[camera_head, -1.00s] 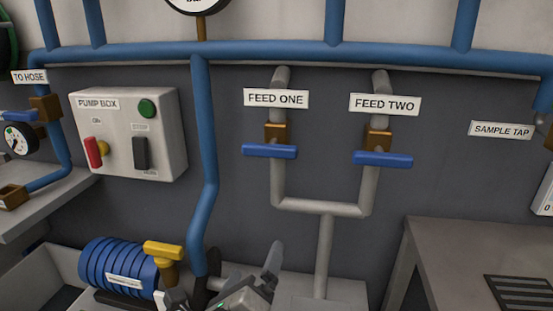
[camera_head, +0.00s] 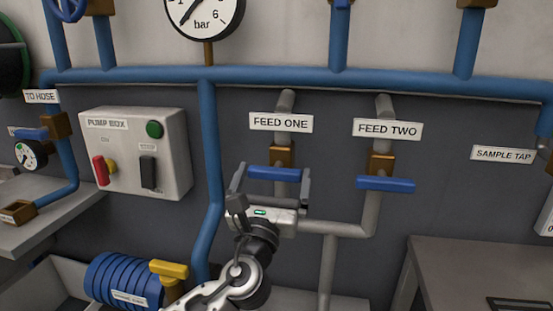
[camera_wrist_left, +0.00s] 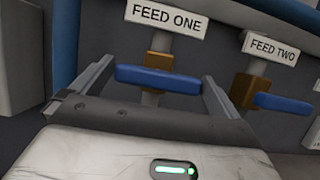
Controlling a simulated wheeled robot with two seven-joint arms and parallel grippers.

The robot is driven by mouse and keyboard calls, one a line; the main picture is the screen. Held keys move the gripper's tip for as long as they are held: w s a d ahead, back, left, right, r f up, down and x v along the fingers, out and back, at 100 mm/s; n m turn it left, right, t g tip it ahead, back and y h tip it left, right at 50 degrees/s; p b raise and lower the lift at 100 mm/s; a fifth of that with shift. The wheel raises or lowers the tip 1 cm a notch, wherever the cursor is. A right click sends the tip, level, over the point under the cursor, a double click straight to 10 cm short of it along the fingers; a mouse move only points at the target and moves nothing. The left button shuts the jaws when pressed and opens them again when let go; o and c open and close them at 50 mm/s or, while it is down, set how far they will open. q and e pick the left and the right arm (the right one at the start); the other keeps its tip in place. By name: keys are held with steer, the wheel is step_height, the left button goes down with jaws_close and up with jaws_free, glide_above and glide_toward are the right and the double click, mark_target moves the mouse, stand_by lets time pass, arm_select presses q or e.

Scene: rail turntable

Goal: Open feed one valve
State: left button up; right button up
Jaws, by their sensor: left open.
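The feed one valve has a blue bar handle (camera_head: 274,173) lying crosswise on a brass body (camera_head: 282,156), under a white FEED ONE label (camera_head: 281,123). My left gripper (camera_head: 271,183) is open, its two fingers at either end of the blue handle. The left wrist view shows the handle (camera_wrist_left: 158,80) between the fingers, near their tips; I see no clear contact. The feed two valve handle (camera_head: 385,184) is also crosswise, to the right. My right gripper is not in view.
A pump box (camera_head: 137,152) with a red lever is on the wall at left. A blue pipe (camera_head: 211,170) runs down just left of my gripper. A yellow handle (camera_head: 169,268) and blue motor (camera_head: 115,279) are low left. A grey table (camera_head: 480,262) stands at right.

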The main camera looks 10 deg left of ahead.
mark_target(276, 166)
arm_select(q)
steer(key=shift+x, duration=1.8)
steer(key=c, duration=0.6)
